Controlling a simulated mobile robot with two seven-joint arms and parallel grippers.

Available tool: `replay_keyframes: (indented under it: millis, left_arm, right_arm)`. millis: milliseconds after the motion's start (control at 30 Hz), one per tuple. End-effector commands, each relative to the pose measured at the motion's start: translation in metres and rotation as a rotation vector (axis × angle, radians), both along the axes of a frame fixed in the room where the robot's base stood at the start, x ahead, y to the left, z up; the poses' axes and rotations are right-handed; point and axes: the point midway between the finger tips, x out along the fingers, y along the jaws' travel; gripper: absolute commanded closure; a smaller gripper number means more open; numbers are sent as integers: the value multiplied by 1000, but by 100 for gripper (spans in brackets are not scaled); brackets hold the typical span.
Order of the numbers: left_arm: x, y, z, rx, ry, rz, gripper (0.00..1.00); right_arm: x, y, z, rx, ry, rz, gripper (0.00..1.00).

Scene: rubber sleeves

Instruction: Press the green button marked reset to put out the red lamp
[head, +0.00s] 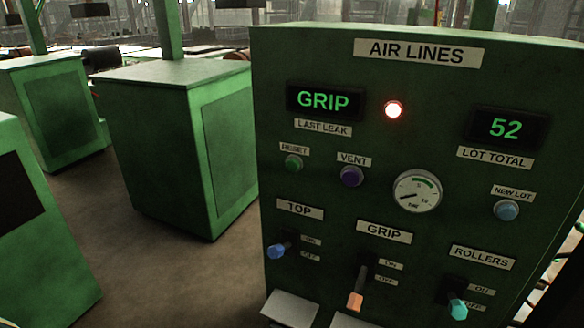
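The green control cabinet (400,130), headed AIR LINES, fills the right half of the head view. The red lamp (393,109) glows bright, with a pale centre, between two displays. The green button (293,163) sits at the panel's left under a label reading RESET (294,149). The left display (325,101) reads GRIP above the label LAST LEAK. Neither of my grippers can be made out in this view, and nothing covers the green button.
A purple VENT button (351,176), a gauge (417,191) and a blue NEW LOT button (506,210) are nearby. Below are blue TOP (277,251), orange GRIP (355,301) and teal ROLLERS (458,310) levers. Green cabinets (165,140) stand left; bare floor lies between.

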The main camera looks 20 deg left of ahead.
Motion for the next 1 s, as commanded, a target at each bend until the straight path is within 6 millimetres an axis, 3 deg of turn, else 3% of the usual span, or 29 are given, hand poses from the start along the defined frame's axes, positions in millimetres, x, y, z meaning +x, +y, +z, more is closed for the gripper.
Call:
replay_keyframes:
  millis: [267,1000]
  left_arm:
    - [-1,0,0,1,2,0,30]
    - [0,0,0,1,0,1,90]
  right_arm:
    - [-5,1,-4,4,15,-4,100]
    - [1,1,0,2,-3,-1,100]
